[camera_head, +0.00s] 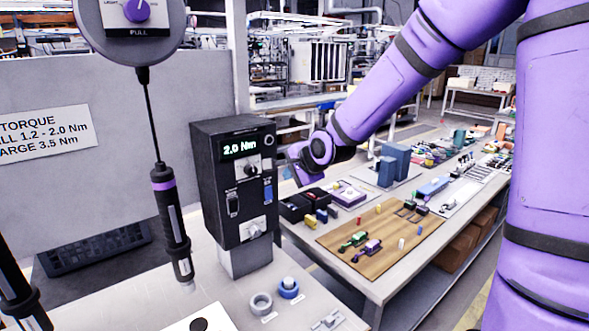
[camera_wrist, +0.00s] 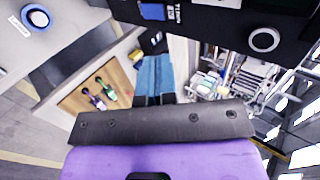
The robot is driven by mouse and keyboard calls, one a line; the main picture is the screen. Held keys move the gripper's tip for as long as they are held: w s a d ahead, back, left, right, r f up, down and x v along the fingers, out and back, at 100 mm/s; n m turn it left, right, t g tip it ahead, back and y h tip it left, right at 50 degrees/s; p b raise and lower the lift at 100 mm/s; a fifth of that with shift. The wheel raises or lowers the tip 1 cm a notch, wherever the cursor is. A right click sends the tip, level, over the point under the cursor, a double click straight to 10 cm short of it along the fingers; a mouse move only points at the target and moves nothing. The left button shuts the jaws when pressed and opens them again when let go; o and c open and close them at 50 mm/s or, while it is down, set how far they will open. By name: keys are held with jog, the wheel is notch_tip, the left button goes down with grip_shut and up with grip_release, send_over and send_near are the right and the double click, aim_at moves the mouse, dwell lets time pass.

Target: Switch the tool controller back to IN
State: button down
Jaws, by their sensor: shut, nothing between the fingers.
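The tool controller (camera_head: 208,180) is a black box on a grey post, and its display (camera_head: 239,149) reads 2.0 Nm. Its front has a white-plated knob below the display, a dark rocker switch (camera_head: 233,204) at left, a blue part (camera_head: 268,190) at right and a second knob (camera_head: 253,229) below. Their labels are too small to read. My gripper (camera_head: 284,161) is shut and empty, just right of the controller's upper front; contact cannot be told. In the wrist view, my gripper's fingers (camera_wrist: 154,70) are together, with part of the controller (camera_wrist: 215,22) at upper right.
A screwdriver (camera_head: 170,215) hangs on a cable from a round balancer (camera_head: 130,25) left of the controller. A side table with a wooden board (camera_head: 380,238) and small parts stands behind at right.

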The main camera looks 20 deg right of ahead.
jog(key=shift+s+d+r, duration=0.2)
jog(key=shift+s+r, duration=0.45)
jog(key=shift+r, duration=0.3)
